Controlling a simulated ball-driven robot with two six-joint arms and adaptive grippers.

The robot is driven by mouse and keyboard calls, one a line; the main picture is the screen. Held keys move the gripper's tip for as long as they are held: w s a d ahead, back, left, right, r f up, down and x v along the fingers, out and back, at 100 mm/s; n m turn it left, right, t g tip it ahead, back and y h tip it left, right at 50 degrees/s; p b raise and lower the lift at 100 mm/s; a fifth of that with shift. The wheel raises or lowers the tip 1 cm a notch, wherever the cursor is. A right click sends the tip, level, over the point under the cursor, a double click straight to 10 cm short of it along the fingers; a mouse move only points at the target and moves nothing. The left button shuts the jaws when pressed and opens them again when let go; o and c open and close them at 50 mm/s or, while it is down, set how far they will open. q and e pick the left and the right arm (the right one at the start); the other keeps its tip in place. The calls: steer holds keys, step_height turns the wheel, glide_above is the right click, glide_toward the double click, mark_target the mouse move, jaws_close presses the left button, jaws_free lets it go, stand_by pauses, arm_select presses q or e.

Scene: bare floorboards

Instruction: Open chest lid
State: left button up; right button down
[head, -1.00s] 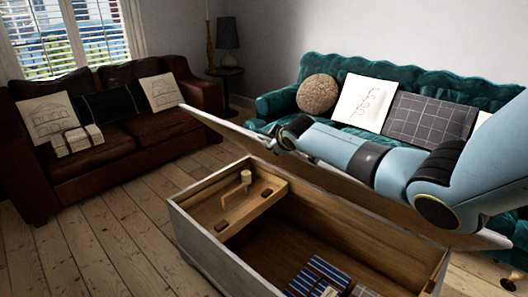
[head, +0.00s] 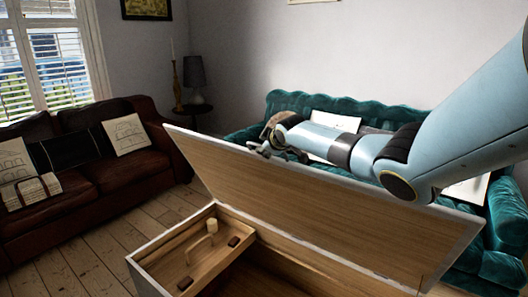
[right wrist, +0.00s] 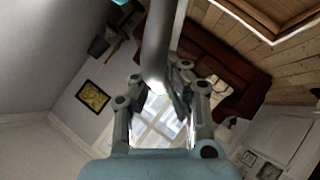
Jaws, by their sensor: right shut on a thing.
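The wooden chest (head: 142,277) is in the lower part of the head view. Its lid (head: 320,212) is raised steeply, with its plain wooden inner face toward me and a pale rim around it. My right gripper (head: 266,150) is at the lid's upper edge, left of its middle, with the arm reaching over from the right. In the right wrist view, the lid's grey edge (right wrist: 157,45) runs down between the fingers of the right gripper (right wrist: 160,88), which is shut on it. My left gripper is not in view.
A wooden tray (head: 181,265) with a small handle sits inside the chest's left end. A teal sofa (head: 350,106) stands behind the lid. A brown sofa (head: 128,176) is at left, with bare floorboards (head: 88,240) between it and the chest.

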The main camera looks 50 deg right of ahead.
steer(key=shift+w+r, duration=0.1)
steer(key=shift+r, duration=0.05)
steer(key=c, duration=1.4)
jaws_free()
steer(key=shift+s, duration=0.2)
steer(key=shift+s+a+r, duration=0.15)
steer(key=shift+s, duration=0.05)
steer(key=v, duration=1.1)
steer(key=shift+r, duration=0.1)
